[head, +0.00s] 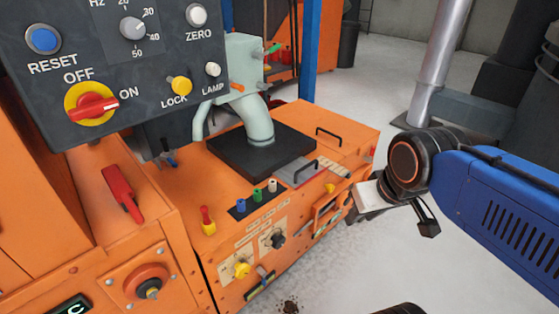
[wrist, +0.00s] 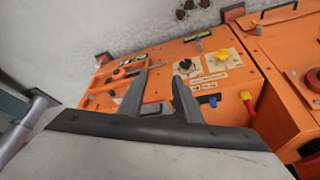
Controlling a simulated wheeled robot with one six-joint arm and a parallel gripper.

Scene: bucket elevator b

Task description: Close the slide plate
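A flat grey metal plate (head: 300,174), which looks like the slide plate, lies on the orange machine top beside the black square base. A dark bar handle (head: 306,170) stands at it. I cannot tell how far the plate is pushed in. My gripper (head: 351,212) is beside the machine's right front side, to the right of and below the plate in the picture. In the wrist view my gripper (wrist: 159,78) has its two fingers apart with nothing held between them. A grey piece with a red edge (wrist: 155,107) shows between the fingers; I cannot tell whether it is the plate.
The control panel (head: 130,60) with its red switch fills the upper left. A pale green pipe (head: 259,125) rises from the black base (head: 235,158). Small knobs and levers (head: 241,269) line the orange front. Grey floor (head: 470,270) at the right is mostly clear.

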